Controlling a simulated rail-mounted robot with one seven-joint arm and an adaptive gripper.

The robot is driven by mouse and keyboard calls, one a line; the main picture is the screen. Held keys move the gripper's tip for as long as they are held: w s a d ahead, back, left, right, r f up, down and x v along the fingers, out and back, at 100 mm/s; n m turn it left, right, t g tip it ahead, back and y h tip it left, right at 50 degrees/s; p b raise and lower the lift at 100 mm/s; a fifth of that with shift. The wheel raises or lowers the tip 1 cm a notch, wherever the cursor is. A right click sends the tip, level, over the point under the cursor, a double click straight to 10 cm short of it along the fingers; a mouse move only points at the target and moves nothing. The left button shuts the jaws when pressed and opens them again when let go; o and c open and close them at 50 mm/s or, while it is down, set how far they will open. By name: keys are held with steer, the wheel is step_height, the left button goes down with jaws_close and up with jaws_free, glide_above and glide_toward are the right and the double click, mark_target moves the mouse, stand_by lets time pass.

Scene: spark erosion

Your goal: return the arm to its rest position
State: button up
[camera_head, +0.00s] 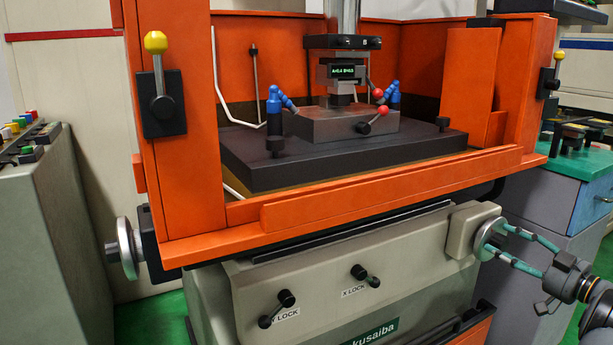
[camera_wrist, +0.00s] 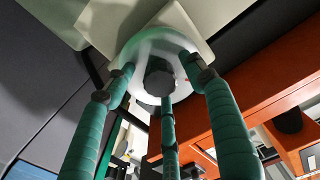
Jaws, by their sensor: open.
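My gripper (camera_head: 500,243) is at the right of the head view, with its teal fingers spread open and pointing left at a silver handwheel (camera_head: 484,238) on the machine's right front. In the wrist view, my gripper (camera_wrist: 165,82) shows three teal fingers reaching toward the handwheel (camera_wrist: 143,50), with tips close around its rim. The wheel has a dark round hub. I cannot tell whether any fingertip touches the rim. Nothing is held between the fingers. My forearm runs out of the head view at the lower right.
The orange machine tank (camera_head: 380,196) stands above the handwheel. Lock levers (camera_head: 285,299) stick out from the grey front. A second handwheel (camera_head: 126,248) is at the left. A blue-grey cabinet with a green top (camera_head: 566,160) stands behind my gripper. Green floor (camera_head: 597,275) shows at the right.

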steer(key=shift+n, duration=0.4)
stand_by(2.0)
